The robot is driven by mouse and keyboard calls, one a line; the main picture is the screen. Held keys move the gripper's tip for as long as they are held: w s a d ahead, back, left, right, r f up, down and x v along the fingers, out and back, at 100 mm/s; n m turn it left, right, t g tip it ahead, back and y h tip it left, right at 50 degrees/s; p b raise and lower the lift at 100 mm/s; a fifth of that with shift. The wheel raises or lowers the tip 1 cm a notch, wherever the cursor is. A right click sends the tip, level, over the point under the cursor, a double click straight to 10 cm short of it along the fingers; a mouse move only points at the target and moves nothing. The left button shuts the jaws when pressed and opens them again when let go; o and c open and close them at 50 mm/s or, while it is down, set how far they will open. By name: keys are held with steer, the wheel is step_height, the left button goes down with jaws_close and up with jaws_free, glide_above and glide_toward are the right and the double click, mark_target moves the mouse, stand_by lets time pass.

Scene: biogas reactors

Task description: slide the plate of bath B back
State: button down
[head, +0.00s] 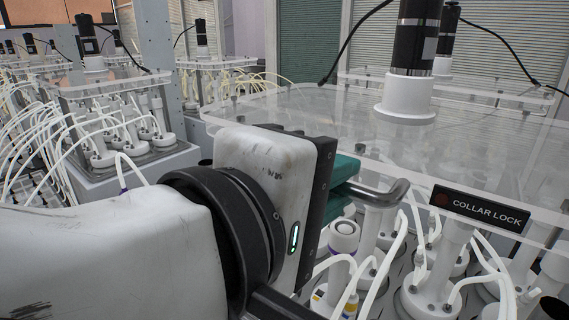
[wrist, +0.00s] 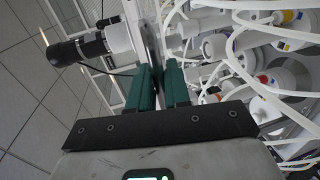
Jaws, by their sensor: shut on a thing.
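A clear plate (head: 300,125) lies over a bath with several white-capped bottles and tubes below. A bent metal handle (head: 390,194) sticks out at its near edge. My gripper (head: 352,186), with teal fingers, is shut on this handle; the part between the fingers is mostly hidden. In the wrist view my gripper's fingers (wrist: 160,82) stand close together, with the plate (wrist: 150,35) seen edge-on beyond them. A black label reading COLLAR LOCK (head: 480,208), with a dark red dot, sits on the plate's front edge. I see no letter naming the bath.
A black motor with a white collar (head: 406,100) stands on the plate. White bottles (head: 430,292) and looping tubes crowd the space under and in front of the plate. Another bath (head: 120,135) with tubes stands at the left, beside a grey post (head: 156,45).

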mark_target(366, 154)
steer(key=x, duration=0.2)
steer(key=r+p+x, duration=0.1)
steer(key=x, duration=0.4)
steer(key=shift+w+d+r+p, duration=0.2)
steer(key=shift+w+d+p, duration=0.05)
steer(key=shift+w+p, duration=0.15)
steer(key=c, duration=1.3)
jaws_free()
steer(key=shift+s, duration=0.1)
steer(key=b+v, duration=0.2)
steer(key=v, duration=0.8)
steer(key=shift+s+a+r, duration=0.1)
steer(key=shift+s+a, duration=0.2)
steer(key=shift+s, duration=0.1)
